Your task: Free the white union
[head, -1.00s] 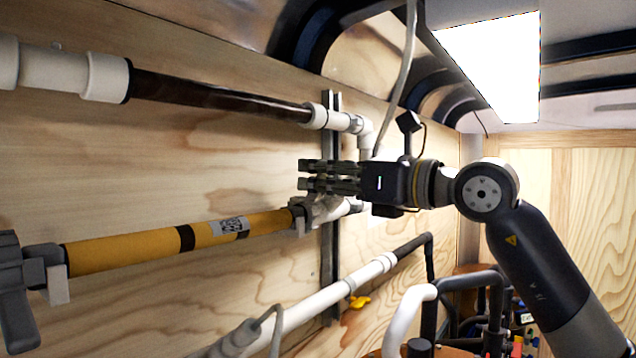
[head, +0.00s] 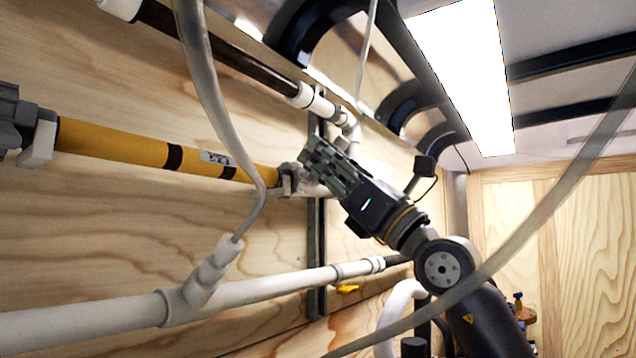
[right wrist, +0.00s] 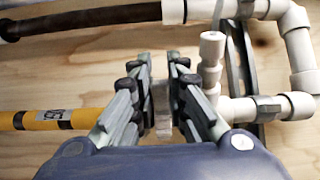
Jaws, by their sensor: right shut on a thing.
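My right gripper (head: 312,158) reaches in from the right toward the wall, at the right end of the yellow filter tube (head: 140,147). In the right wrist view its fingers (right wrist: 161,68) are closed around a pale, whitish piece (right wrist: 162,108), which looks like the white union. The fingers hide much of it, and I cannot tell how its ends are joined. The yellow tube lies to its left in that view. A white tee fitting (right wrist: 209,50) and short white pipe (right wrist: 240,110) stand to its right.
A dark tube (head: 215,52) with white fittings runs above. A white pipe (head: 250,290) with a hose branch crosses below. A loose clear hose (head: 545,205) crosses the right foreground. A vertical metal rail (head: 317,245) is on the wooden wall.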

